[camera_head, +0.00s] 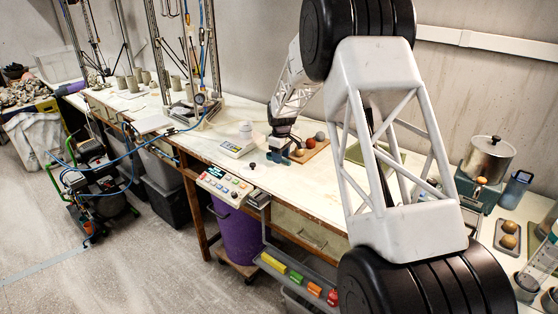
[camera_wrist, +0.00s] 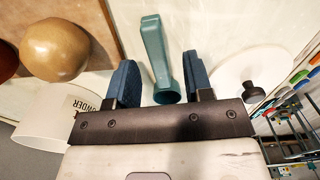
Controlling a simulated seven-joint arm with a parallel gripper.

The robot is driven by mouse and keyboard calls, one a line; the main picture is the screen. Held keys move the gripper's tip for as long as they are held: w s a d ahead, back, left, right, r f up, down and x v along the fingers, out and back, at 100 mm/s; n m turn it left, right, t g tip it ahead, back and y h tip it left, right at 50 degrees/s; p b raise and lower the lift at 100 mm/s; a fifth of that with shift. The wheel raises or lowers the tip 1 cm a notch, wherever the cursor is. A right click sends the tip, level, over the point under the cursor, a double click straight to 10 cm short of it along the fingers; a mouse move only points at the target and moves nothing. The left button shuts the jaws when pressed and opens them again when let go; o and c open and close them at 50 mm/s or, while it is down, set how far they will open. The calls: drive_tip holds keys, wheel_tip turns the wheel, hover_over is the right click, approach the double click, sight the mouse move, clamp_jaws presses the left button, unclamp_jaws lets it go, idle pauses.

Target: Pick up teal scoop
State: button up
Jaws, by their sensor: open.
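The teal scoop (camera_wrist: 155,50) lies on the pale worktop in the wrist view, its long handle pointing away and its rounded end toward my gripper. My gripper (camera_wrist: 159,62) is open, with one blue finger to the left of the scoop and one to the right. Gaps show on both sides, and nothing is held. In the head view my gripper (camera_head: 287,154) is low over the bench, beside a wooden board. I cannot clearly make out the scoop there, among the blue fingers.
A wooden board (camera_wrist: 100,25) with a tan ball (camera_wrist: 53,50) lies left of the scoop. A white tub (camera_wrist: 50,120) marked "POWDER" is near the left finger. A white scale (camera_head: 238,149), a black knob (camera_head: 252,166) and a button panel (camera_head: 222,184) are left of my gripper.

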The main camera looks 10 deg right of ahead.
drive_tip(key=shift+f, duration=0.4)
clamp_jaws()
idle(0.4)
